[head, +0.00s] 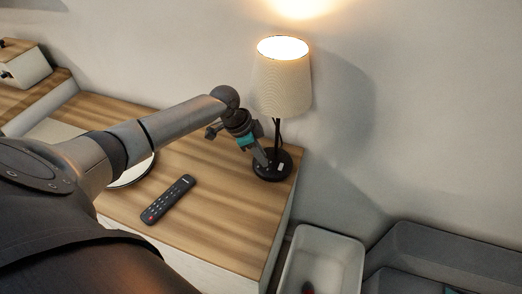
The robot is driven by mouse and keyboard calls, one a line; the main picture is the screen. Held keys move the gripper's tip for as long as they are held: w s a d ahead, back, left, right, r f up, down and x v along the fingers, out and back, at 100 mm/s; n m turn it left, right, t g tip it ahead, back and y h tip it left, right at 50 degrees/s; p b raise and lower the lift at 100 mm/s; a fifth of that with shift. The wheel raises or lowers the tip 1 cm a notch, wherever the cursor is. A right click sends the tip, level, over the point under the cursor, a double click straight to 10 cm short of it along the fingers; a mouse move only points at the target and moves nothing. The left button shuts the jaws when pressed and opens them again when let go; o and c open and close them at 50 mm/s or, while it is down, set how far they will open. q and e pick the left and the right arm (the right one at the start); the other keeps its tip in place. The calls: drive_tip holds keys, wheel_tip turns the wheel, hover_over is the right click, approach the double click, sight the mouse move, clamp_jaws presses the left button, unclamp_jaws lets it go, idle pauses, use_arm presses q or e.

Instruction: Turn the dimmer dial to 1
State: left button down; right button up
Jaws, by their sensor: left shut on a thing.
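The lamp (282,88) stands upright near the right end of the wooden cabinet top, with a pale shade that is lit. Its round black base (284,174) carries a small white mark on the right side. My left gripper (263,163) reaches in from the left and points down at the left part of the base. Its fingers are shut at the base, on what seems to be the dimmer dial. The dial itself is hidden by the fingers, and its setting cannot be read. My right gripper is not in view.
A black remote (168,199) lies on the wooden top (222,215), left of the lamp. A round pale object (134,176) is partly behind my arm. A white bin (322,262) and a grey bin (425,262) stand below, at right. The wall is close behind the lamp.

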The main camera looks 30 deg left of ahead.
use_arm(q)
drive_tip(key=n+y+p, duration=0.1)
drive_tip(key=n+p, duration=0.2)
drive_tip(key=p, duration=0.1)
drive_tip(key=n+t+y+p, duration=0.1)
drive_tip(key=n+p, duration=0.3)
drive_tip(key=p, duration=0.1)
drive_tip(key=d+n+y+p, duration=0.1)
drive_tip(key=n+p, duration=0.2)
drive_tip(key=p, duration=0.2)
drive_tip(key=shift+s+r+n+t+y, duration=0.15)
drive_tip(key=shift+s+n+t+y, duration=0.1)
drive_tip(key=shift+n+t+y, duration=0.05)
drive_tip(key=n+y+p, duration=0.1)
drive_tip(key=n, duration=0.1)
drive_tip(key=shift+d+n+p, duration=0.15)
drive_tip(key=shift+n+p, duration=0.15)
drive_tip(key=shift+p, duration=0.05)
drive_tip(key=shift+w+d+n+y, duration=0.1)
drive_tip(key=shift+n+y, duration=0.3)
drive_tip(key=shift+n, duration=0.5)
drive_tip(key=n, duration=0.1)
drive_tip(key=n+g, duration=0.1)
drive_tip(key=shift+f+n+y, duration=0.2)
drive_tip(key=shift+n+y, duration=0.1)
drive_tip(key=shift+y, duration=0.1)
drive_tip(key=shift+w+n+g+y+b, duration=0.15)
drive_tip(key=shift+n+g+y+b, duration=0.25)
drive_tip(key=shift+n, duration=1.1)
